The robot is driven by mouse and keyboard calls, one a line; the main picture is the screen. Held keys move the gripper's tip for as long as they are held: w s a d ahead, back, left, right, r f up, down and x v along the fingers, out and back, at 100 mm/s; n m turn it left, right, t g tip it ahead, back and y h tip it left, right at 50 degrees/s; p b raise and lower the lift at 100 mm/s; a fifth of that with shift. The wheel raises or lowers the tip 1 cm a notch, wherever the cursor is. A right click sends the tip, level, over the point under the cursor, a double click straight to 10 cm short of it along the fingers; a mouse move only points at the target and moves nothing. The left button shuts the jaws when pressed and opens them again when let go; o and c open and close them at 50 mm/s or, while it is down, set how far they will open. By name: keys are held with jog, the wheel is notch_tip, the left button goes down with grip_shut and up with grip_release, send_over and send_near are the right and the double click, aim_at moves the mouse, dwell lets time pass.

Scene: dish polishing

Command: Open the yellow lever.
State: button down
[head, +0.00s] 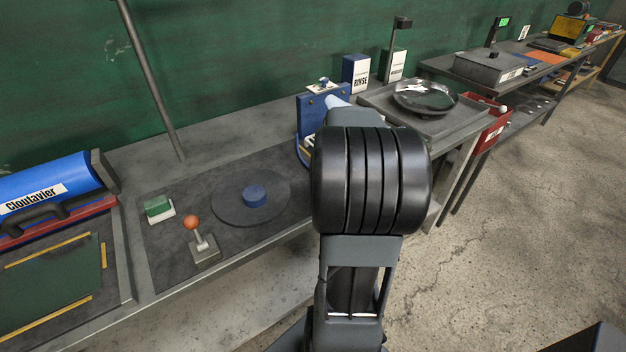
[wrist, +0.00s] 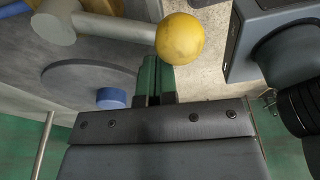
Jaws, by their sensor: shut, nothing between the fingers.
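The yellow ball knob (wrist: 180,38) of the lever shows large in the wrist view, at the end of a grey bar (wrist: 110,27). The bar runs left to a thick grey hub. My gripper (wrist: 156,68) is shut and empty, its green fingertips just below the knob in the picture. Whether they touch the knob or its bar, I cannot tell. In the head view a blue stand (head: 312,112) shows beside my arm. My arm hides the knob and my fingertips there.
A dark round disc (head: 228,207) with a blue puck (head: 255,196) lies on the bench. An orange-knobbed joystick (head: 192,224) and a green-and-white block (head: 158,207) stand left of it. A tray (head: 375,98) holding a shiny dish (head: 425,97) is beyond my arm.

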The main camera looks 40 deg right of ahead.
jog(key=shift+s+d, duration=0.15)
jog(key=shift+s, duration=0.05)
jog(key=shift+s+d, duration=0.35)
jog(key=shift+s, duration=0.05)
jog(key=shift+d, duration=0.1)
dwell(0.4)
jog(key=shift+s+d, duration=0.45)
jog(key=shift+w+a, duration=0.1)
jog(key=shift+a, duration=0.1)
jog(key=s+a+r+p, duration=0.4)
jog(key=r, duration=0.3)
jog(key=shift+s+a, duration=0.2)
dwell(0.8)
dwell(0.5)
